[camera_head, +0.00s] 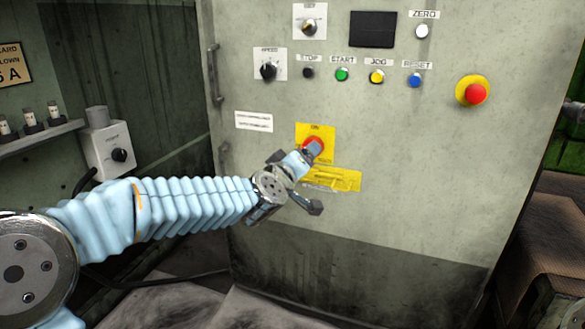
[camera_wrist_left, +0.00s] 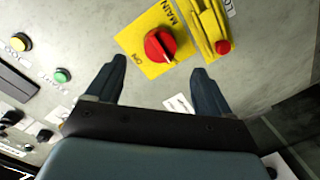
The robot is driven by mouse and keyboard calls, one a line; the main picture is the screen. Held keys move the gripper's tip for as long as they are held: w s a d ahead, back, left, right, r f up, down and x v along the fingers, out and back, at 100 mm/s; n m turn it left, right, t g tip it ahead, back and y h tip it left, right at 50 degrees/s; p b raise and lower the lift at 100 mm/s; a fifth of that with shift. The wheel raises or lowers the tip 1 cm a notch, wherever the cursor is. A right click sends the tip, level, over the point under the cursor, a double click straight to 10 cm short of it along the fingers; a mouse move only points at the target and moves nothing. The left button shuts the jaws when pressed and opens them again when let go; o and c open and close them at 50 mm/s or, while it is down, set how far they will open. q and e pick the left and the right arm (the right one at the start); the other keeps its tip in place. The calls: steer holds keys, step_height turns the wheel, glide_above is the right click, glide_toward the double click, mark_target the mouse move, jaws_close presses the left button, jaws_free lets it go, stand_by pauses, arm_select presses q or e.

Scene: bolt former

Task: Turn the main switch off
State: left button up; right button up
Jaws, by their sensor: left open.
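The main switch is a red rotary knob (camera_head: 313,143) on a yellow plate (camera_head: 329,133) on the front of the grey cabinet. In the left wrist view the red knob (camera_wrist_left: 160,46) shows close up, with "ON" and "MAIN" printed on the plate. A raised bar crosses the knob; I cannot tell for certain which position it points to. My left gripper (camera_head: 316,180) is open and empty in front of the cabinet. One finger overlaps part of the knob in the head view. In the left wrist view the knob lies just beyond and between the open fingertips (camera_wrist_left: 160,67), apparently untouched.
A yellow piece (camera_head: 335,180) sits below the switch plate; its red end (camera_wrist_left: 223,47) shows in the left wrist view. Above are buttons, including green (camera_head: 342,74) and blue (camera_head: 415,80), and a red emergency button (camera_head: 475,93). A grey control box (camera_head: 109,145) stands left.

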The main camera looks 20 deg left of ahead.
arm_select(q)
steer(key=s, duration=0.6)
steer(key=shift+r, duration=0.25)
steer(key=shift+a, duration=0.1)
steer(key=s+d+f+m+g+h, duration=0.15)
steer(key=f+g, duration=0.25)
steer(key=f, duration=1.2)
steer(key=s+d+f+m+g, duration=0.1)
steer(key=d+f+m+g, duration=0.15)
steer(key=f, duration=1.35)
steer(key=s+d+f+m+g+h, duration=0.3)
steer(key=s+f+g, duration=0.7)
steer(key=s+f, duration=1.3)
step_height(320, 180, up, 12)
steer(key=d+p, duration=0.1)
steer(key=p, duration=1.1)
steer(key=shift+w+d+y+p, duration=0.3)
steer(key=shift+w+d+y, duration=0.05)
steer(key=shift+w+y, duration=0.1)
